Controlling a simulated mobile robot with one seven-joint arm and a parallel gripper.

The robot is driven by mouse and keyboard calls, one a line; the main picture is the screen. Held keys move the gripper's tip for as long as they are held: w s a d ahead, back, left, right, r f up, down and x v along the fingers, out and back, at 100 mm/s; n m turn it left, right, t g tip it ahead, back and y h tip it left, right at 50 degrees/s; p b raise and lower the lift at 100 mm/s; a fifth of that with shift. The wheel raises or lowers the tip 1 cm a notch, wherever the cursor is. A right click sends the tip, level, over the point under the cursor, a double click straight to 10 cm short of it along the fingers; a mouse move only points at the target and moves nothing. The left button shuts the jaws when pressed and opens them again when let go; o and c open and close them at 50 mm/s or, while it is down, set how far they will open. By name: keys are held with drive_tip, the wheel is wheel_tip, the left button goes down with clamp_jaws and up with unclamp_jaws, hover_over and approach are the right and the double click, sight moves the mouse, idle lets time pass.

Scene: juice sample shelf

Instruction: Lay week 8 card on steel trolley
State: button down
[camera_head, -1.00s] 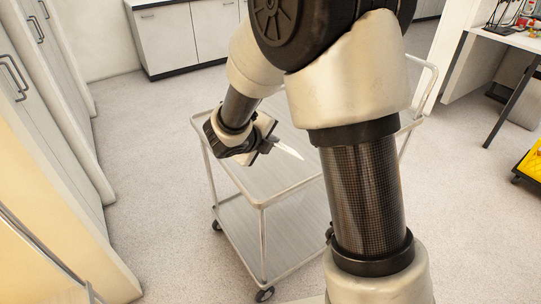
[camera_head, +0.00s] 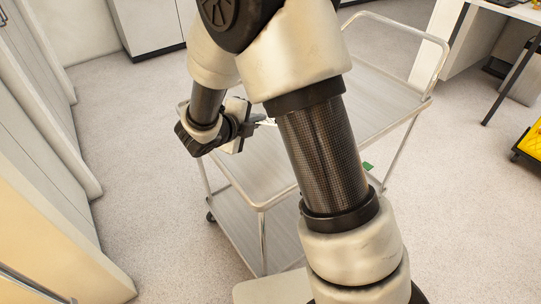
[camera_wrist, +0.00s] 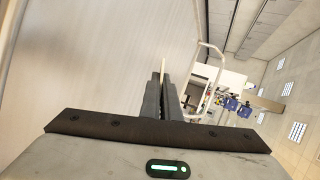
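The steel trolley (camera_head: 250,172) stands in front of me, with a metal top, a lower shelf and a raised handle rail. Its brushed top (camera_wrist: 100,65) fills the left of the wrist view. My gripper (camera_head: 256,120) is over the trolley's top, partly screened by my own arm. In the wrist view my gripper (camera_wrist: 163,84) has its dark fingers close together on a thin pale card (camera_wrist: 163,64), seen edge-on. A small white piece of the card (camera_head: 267,122) shows past the fingers in the head view. Its print is not visible.
The visible trolley top looks bare. A small green thing (camera_head: 367,166) shows by its right edge, partly behind my arm.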

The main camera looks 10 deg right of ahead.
wheel_tip(320, 180, down, 6)
drive_tip(key=b, duration=0.4)
drive_tip(key=shift+r+b, duration=0.25)
drive_tip(key=shift+b, duration=0.15)
drive_tip(key=shift+f, duration=1)
drive_tip(key=c, duration=2.2)
unclamp_jaws()
drive_tip(key=shift+r, duration=0.1)
drive_tip(key=p+v, duration=0.4)
drive_tip(key=v, duration=0.2)
drive_tip(key=shift+s+a+r+p, duration=0.15)
drive_tip(key=shift+a+r+p, duration=0.1)
drive_tip(key=shift+p, duration=0.1)
drive_tip(key=shift+s+a+r, duration=0.1)
drive_tip(key=shift+s+a, duration=0.25)
drive_tip(key=shift+s, duration=0.1)
